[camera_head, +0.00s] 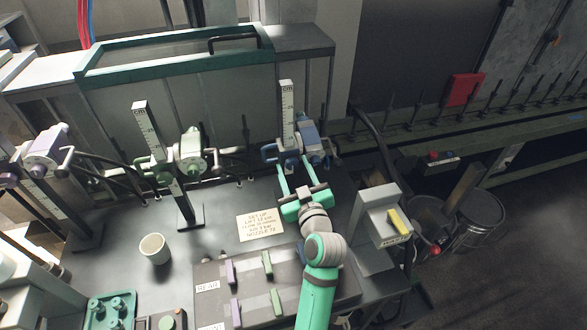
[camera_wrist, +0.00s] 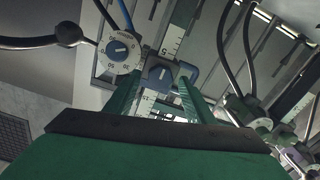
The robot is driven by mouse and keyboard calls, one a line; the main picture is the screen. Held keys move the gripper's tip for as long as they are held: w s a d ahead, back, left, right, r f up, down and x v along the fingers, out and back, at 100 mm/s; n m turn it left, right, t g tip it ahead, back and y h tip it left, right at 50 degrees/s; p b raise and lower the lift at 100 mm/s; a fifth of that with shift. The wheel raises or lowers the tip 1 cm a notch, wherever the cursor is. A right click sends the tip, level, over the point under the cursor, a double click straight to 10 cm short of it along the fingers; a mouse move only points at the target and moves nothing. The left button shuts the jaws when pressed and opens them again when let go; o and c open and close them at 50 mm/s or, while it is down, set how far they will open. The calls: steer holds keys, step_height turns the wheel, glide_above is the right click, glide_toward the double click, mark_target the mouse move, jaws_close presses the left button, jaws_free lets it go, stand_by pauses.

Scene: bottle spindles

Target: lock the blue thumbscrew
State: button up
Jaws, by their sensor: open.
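The blue station has an upright white scale (camera_head: 287,105) and a blue head unit (camera_head: 313,140) at the right of the bench. In the wrist view, a blue knob with a white line (camera_wrist: 160,76), apparently the thumbscrew, sits in front of the scale post. My gripper (camera_head: 294,167) is open in front of this station, with its green fingers reaching towards the post. In the wrist view, the fingers lie on either side of the blue knob; I cannot tell whether they touch it. A white dial (camera_wrist: 122,50) is just left of the knob.
Green (camera_head: 192,148) and purple (camera_head: 45,147) stations stand to the left. A white cup (camera_head: 154,249), a label card (camera_head: 260,225) and a grey board (camera_head: 208,270) with coloured bars are on the bench. A grey box with a yellow switch (camera_head: 398,222) stands right of my arm.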

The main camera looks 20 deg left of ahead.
steer(key=shift+w, duration=0.15)
steer(key=c, duration=1.1)
steer(key=shift+o, duration=0.2)
steer(key=m, duration=0.5)
steer(key=shift+m, duration=0.4)
steer(key=m, duration=0.3)
steer(key=shift+d+f+m, duration=0.1)
steer(key=shift+d+m, duration=0.1)
steer(key=shift+m, duration=0.1)
steer(key=m, duration=0.4)
steer(key=shift+w+m, duration=0.1)
steer(key=shift+m, duration=2.1)
